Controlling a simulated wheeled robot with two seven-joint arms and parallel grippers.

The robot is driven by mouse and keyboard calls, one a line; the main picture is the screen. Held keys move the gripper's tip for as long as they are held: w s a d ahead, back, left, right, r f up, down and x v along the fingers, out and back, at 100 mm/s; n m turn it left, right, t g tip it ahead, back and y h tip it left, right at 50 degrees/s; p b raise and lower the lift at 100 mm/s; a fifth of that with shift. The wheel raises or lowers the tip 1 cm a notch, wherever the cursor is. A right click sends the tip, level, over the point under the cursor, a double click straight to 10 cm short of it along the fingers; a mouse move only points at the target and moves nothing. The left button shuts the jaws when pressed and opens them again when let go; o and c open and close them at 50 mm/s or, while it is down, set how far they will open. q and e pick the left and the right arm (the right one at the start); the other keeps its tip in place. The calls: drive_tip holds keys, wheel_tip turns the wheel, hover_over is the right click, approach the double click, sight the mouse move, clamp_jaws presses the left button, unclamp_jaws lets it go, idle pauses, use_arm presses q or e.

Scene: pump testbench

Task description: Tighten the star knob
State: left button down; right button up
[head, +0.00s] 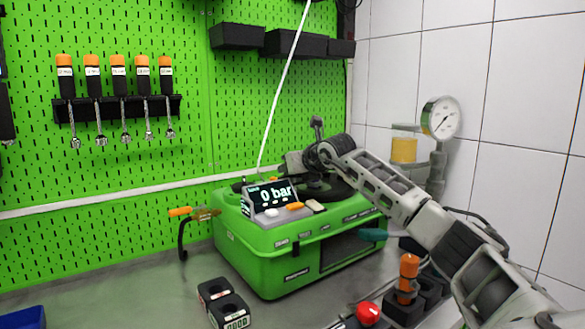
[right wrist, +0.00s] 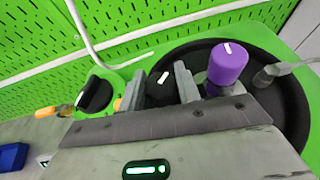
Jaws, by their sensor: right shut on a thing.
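My right gripper (head: 300,162) is over the top of the green pump unit (head: 262,262), at its back. In the right wrist view, the gripper (right wrist: 160,84) has its two grey fingers on either side of a black knob (right wrist: 160,92) with a white mark, and it is shut on that knob. This looks like the star knob, but its star shape is not clear. The fingers and wrist hide part of it, and the arm hides it in the head view. My left gripper is not in view.
A purple knob (right wrist: 228,64) stands close beside the right finger; another black knob (right wrist: 96,94) is to the left. A display (head: 270,198) reads 0 bar. An orange-handled valve (head: 182,212) sticks out left. A pressure gauge (head: 440,118) stands behind right.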

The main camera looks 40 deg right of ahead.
drive_tip(key=shift+f+m+g+h+b, duration=0.15)
drive_tip(key=shift+m+g+h+b, duration=0.15)
drive_tip(key=shift+m+h+b, duration=0.9)
drive_tip(key=shift+m+h, duration=0.2)
drive_tip(key=shift+h, duration=0.1)
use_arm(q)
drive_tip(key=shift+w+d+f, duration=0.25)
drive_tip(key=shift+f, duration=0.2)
use_arm(e)
drive_tip(key=shift+g, duration=0.3)
drive_tip(key=shift+h, duration=0.3)
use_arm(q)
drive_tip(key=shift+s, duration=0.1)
use_arm(e)
drive_tip(key=o, duration=1)
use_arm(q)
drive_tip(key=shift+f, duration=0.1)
